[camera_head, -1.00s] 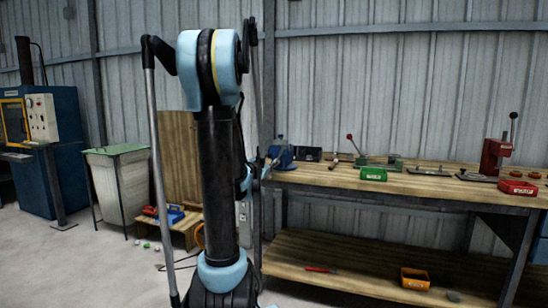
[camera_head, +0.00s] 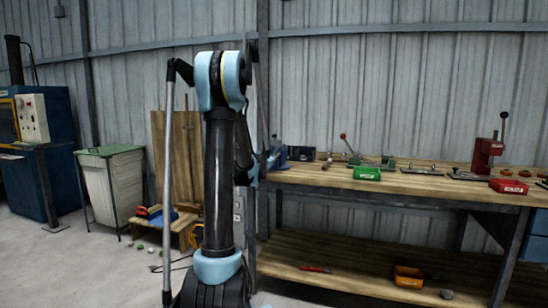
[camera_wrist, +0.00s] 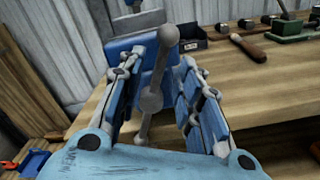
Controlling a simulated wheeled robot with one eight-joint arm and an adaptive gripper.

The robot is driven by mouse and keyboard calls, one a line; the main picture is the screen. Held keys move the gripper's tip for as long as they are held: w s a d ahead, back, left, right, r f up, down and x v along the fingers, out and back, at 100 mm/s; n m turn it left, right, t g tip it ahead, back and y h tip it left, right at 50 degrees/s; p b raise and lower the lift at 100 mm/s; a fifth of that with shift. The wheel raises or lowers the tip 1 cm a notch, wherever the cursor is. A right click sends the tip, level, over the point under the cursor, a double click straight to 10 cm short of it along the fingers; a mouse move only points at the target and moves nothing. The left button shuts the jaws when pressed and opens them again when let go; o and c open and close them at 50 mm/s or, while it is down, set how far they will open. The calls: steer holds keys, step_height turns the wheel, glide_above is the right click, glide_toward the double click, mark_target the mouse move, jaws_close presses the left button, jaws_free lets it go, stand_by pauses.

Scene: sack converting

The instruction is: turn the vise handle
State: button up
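The blue vise (camera_wrist: 128,28) stands at the left end of the wooden workbench. It also shows in the head view (camera_head: 278,156), partly hidden by my arm. Its grey handle (camera_wrist: 150,103), a bar with ball-shaped ends and a round hub, stands steeply in the middle of the wrist view. My gripper (camera_wrist: 162,64) is open, with one blue-and-grey finger on each side of the handle. Gaps show between the handle and both fingers. In the head view my gripper is mostly hidden behind my arm.
On the workbench (camera_head: 425,186) are a hammer (camera_wrist: 240,46), a dark bin (camera_wrist: 189,37), a green bin (camera_head: 367,173), a red bin (camera_head: 509,186) and a red press (camera_head: 485,155). A corrugated wall stands behind.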

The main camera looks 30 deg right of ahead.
steer(key=shift+x, duration=1.4)
